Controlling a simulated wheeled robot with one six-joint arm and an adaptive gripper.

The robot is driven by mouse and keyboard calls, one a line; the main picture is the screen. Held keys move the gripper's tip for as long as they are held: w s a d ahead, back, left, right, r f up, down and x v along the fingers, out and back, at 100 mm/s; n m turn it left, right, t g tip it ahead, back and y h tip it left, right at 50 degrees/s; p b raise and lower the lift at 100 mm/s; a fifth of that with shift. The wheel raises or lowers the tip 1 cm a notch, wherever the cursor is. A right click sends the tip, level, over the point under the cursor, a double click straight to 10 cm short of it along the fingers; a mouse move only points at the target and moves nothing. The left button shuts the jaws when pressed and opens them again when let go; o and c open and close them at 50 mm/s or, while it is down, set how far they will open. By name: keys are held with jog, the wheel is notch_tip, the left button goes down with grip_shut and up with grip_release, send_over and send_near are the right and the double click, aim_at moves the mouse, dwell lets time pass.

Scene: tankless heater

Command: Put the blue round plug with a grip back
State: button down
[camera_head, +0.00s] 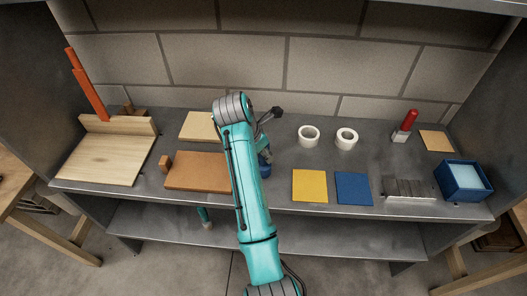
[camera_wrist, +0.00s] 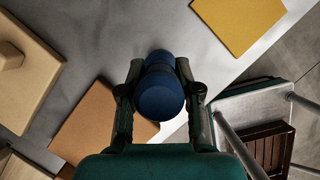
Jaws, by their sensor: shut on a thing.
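The blue round plug (camera_wrist: 160,95) is between the two fingers of my gripper (camera_wrist: 160,70) in the wrist view. My gripper is shut on it, and the plug's dark blue rounded end faces the camera. In the head view my gripper (camera_head: 264,155) is over the middle of the grey shelf, partly hidden by my teal arm. The blue plug (camera_head: 265,170) shows just below it, near the right edge of the orange-brown board (camera_head: 198,172). I cannot tell whether the plug touches the shelf. No seat for the plug can be made out.
A yellow square (camera_head: 310,185) and a blue square (camera_head: 354,188) lie right of my gripper. Two white rings (camera_head: 309,135) stand behind them. A red-handled tool (camera_head: 405,125) and a blue box (camera_head: 463,180) are at right. A wooden board (camera_head: 105,158) is at left.

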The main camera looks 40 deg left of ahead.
jog(key=shift+f, duration=0.25)
jog(key=c, duration=0.7)
grip_release()
